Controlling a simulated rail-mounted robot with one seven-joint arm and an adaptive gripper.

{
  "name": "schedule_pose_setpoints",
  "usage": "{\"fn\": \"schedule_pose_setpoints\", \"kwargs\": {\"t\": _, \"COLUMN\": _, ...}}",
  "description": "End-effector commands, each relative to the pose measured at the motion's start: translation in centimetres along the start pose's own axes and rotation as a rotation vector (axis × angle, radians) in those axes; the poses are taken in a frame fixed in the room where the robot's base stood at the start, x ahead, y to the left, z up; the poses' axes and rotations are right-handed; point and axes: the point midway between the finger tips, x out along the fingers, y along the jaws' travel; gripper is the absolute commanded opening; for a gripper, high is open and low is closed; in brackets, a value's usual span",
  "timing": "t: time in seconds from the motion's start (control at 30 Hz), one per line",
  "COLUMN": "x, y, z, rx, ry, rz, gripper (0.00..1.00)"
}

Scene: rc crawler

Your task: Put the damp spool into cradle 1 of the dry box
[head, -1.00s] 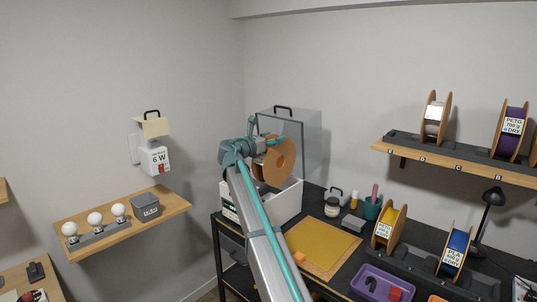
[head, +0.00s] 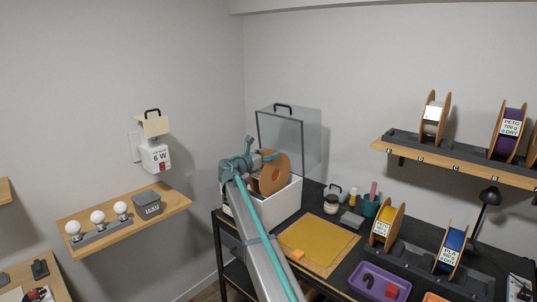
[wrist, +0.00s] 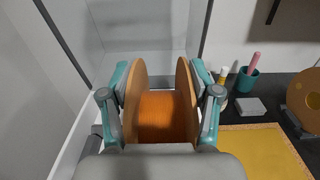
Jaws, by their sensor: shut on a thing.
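The spool (head: 280,170) has wooden-brown flanges and orange filament, seen between the flanges in the wrist view (wrist: 160,115). No label on it shows, so I cannot read whether it is damp. My gripper (wrist: 160,92) is shut on it, with a teal finger against the outside of each flange. In the head view my gripper (head: 258,160) is at the dry box (head: 283,204), a white box with its clear lid (head: 303,140) raised. The spool's lower part is at or below the box's front rim. The cradles are hidden, so I cannot tell whether it touches one.
A yellow mat (head: 318,246), a jar (head: 332,203) and a teal cup (head: 371,206) stand right of the box. Yellow (head: 390,225) and blue (head: 453,249) spools stand further right. The raised lid stands close behind my gripper.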

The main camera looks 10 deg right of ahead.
Motion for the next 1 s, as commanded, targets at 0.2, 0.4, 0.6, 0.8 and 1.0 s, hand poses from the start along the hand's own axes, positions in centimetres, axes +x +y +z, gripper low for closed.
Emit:
{"fn": "schedule_pose_setpoints", "kwargs": {"t": 0.2, "x": 0.00, "y": 0.00, "z": -0.20, "rx": -0.001, "ry": -0.001, "rz": 0.000, "gripper": 0.00}}
{"fn": "schedule_pose_setpoints", "kwargs": {"t": 0.4, "x": 0.00, "y": 0.00, "z": -0.64, "rx": -0.001, "ry": 0.000, "rz": 0.000, "gripper": 0.67}}
{"fn": "schedule_pose_setpoints", "kwargs": {"t": 0.6, "x": 0.01, "y": 0.00, "z": -0.64, "rx": -0.001, "ry": 0.000, "rz": 0.000, "gripper": 0.87}}
{"fn": "schedule_pose_setpoints", "kwargs": {"t": 0.8, "x": 0.01, "y": 0.01, "z": -0.63, "rx": -0.001, "ry": 0.000, "rz": 0.000, "gripper": 0.87}}
{"fn": "schedule_pose_setpoints", "kwargs": {"t": 1.0, "x": -0.19, "y": 0.01, "z": 0.07, "rx": 0.000, "ry": 0.000, "rz": 0.001, "gripper": 0.87}}
